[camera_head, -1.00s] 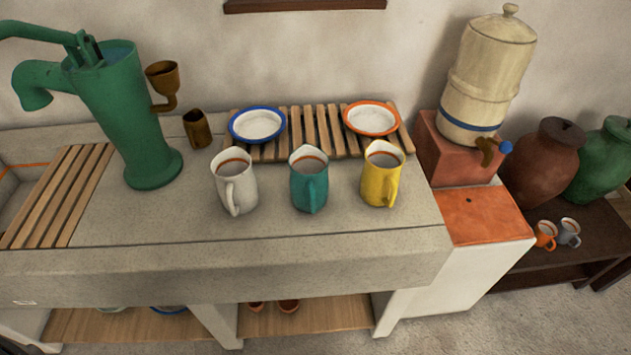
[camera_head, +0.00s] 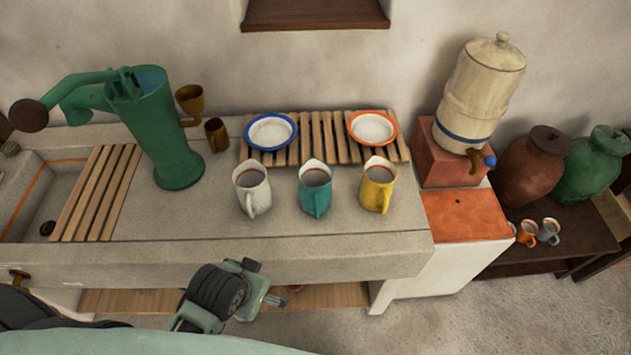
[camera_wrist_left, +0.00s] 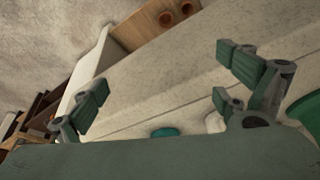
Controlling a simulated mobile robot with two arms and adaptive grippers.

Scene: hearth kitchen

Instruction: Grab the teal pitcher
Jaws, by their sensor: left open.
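The teal pitcher (camera_head: 315,190) stands upright on the stone counter, between the white pitcher (camera_head: 252,188) and the yellow pitcher (camera_head: 377,186). Its handle faces the counter's front edge. In the left wrist view only a small teal piece of it (camera_wrist_left: 165,132) shows above my gripper's body, with a bit of the white pitcher (camera_wrist_left: 213,123) to its right. My left gripper (camera_head: 268,288) is in front of the counter's front face, apart from the pitchers. In the left wrist view its fingers (camera_wrist_left: 165,85) are spread wide with nothing between them. My right gripper is not in view.
The green pump (camera_head: 165,130) stands left of the pitchers. Behind them a slatted rack (camera_head: 318,130) holds a blue-rimmed plate (camera_head: 270,131) and an orange-rimmed plate (camera_head: 372,128). A water dispenser (camera_head: 480,95) stands at right. The counter strip before the pitchers (camera_head: 300,230) is clear.

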